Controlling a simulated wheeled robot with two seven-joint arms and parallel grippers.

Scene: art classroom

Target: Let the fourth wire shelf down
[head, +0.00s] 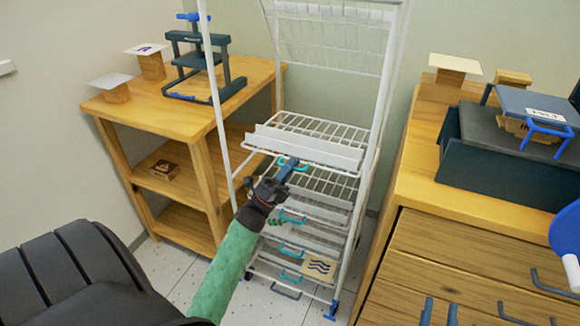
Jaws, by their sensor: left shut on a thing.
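A white wire drying rack (382,100) stands between the wooden table and the wooden cabinet. Some wire shelves (330,45) are tilted up near its top. Lower, a wire shelf (325,127) with a white front strip (305,147) lies roughly level, with more level shelves stacked below it. My left gripper (288,170) reaches in from below and is shut on a teal shelf handle (300,167) just under the white strip. The fingers partly hide the handle. I cannot tell by count which shelf is the fourth. My right gripper is not in view.
Lower shelves carry teal handles (291,252) and a print with dark waves (319,267). A wooden table (180,122) with a small press (200,60) stands close on the left. A wooden cabinet (480,255) with a larger press (500,150) stands close on the right.

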